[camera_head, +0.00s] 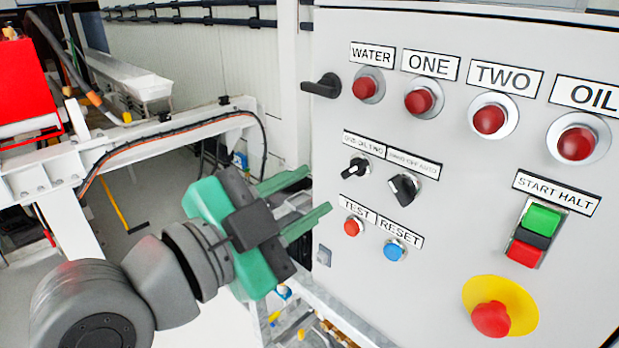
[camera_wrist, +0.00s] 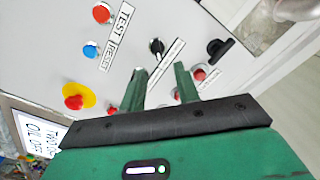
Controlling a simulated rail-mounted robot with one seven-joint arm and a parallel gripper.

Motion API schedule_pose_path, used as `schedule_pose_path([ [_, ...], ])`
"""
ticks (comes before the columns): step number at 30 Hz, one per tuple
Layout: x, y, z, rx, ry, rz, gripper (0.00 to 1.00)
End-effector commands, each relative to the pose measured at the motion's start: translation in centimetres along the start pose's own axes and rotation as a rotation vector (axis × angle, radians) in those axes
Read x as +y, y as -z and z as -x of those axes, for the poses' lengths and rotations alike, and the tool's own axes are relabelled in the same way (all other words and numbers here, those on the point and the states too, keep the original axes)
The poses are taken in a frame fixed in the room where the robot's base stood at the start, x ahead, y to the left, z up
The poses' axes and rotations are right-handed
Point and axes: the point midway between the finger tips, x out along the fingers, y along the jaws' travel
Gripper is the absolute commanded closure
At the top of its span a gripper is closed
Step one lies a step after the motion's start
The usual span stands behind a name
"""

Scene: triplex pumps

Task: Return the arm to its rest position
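My gripper (camera_head: 318,190) is green with two green fingers. It is in front of the left part of the grey control panel (camera_head: 450,215) in the head view, pointing toward it. The fingers are spread apart with nothing between them. In the wrist view my gripper (camera_wrist: 160,72) also shows two separated, empty fingers, with the panel beyond them. The panel's black selector knob (camera_wrist: 156,46) shows just past the fingertips. The size of the gap between fingertips and panel cannot be told. My arm's grey wrist links are bent at the lower left of the head view.
The panel carries red lamps, a blue reset button (camera_head: 394,250), a green-and-red start/halt switch (camera_head: 537,235), a red emergency stop (camera_head: 491,318) and a black door handle (camera_head: 323,86). A white frame (camera_head: 150,130) and red machine (camera_head: 25,85) stand left.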

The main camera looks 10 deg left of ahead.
Motion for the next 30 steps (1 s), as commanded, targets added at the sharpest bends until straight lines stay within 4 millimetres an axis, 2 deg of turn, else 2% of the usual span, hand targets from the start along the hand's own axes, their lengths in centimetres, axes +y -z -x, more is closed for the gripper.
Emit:
schedule_pose_path([
  [3,1.1,1.5,-1.6,-0.025,0.152,0.123,0.68],
  [6,1.6,3.9,-1.5,-0.003,0.361,0.263,0.68],
  [10,2.2,7.6,0.9,0.104,0.603,0.403,0.68],
  [14,3.2,11.7,5.1,0.270,0.796,0.503,0.68],
  [15,2.4,13.5,6.1,0.310,0.833,0.519,0.68],
  [16,0.7,14.7,6.0,0.301,0.831,0.516,0.68],
  [23,-5.6,20.8,5.8,0.291,0.831,0.511,0.68],
  [30,-14.2,29.4,5.8,0.284,0.834,0.505,0.68],
])
